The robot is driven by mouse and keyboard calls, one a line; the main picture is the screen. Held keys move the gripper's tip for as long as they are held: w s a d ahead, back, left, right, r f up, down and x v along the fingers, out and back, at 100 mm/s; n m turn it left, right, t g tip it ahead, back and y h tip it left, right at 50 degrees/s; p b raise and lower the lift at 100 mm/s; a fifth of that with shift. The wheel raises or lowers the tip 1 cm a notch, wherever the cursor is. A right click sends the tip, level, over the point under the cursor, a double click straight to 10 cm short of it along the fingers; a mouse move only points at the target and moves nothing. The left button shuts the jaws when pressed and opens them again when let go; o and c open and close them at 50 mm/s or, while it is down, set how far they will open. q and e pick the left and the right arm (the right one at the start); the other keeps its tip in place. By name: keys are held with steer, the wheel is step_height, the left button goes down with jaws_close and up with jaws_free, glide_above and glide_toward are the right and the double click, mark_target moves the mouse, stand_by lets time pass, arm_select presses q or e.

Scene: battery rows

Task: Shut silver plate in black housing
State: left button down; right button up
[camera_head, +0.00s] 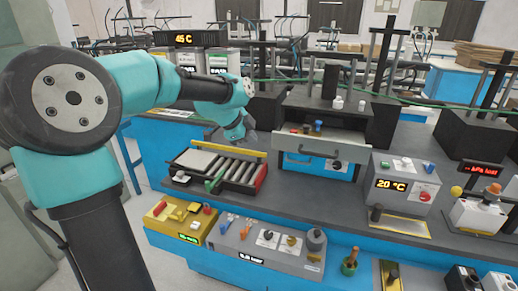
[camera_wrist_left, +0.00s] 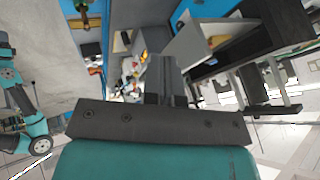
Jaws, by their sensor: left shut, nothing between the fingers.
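The black housing (camera_head: 302,97) stands at the back middle of the bench in the head view. The silver plate (camera_head: 322,142) sticks out from its front, with small coloured knobs lying behind its upper edge. My left gripper (camera_head: 246,137) is left of the plate, apart from it, above the far end of the battery tray. Its fingers (camera_wrist_left: 166,80) look shut and empty in the left wrist view. A grey panel (camera_wrist_left: 197,45) just beyond them there may be the plate; I cannot be sure. My right gripper is not in view.
A grey 20 °C box (camera_head: 404,170) stands right of the plate. A yellow box (camera_head: 176,224) and a grey control panel (camera_head: 272,249) line the front. Bare dark bench lies before the plate.

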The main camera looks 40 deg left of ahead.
arm_select(q)
steer(key=shift+s+a+r, duration=0.1)
steer(key=shift+a+r, duration=0.05)
steer(key=shift+r, duration=0.15)
steer(key=w+f, duration=0.8)
steer(key=w, duration=0.1)
steer(key=shift+w, duration=0.3)
steer(key=shift+a, duration=0.2)
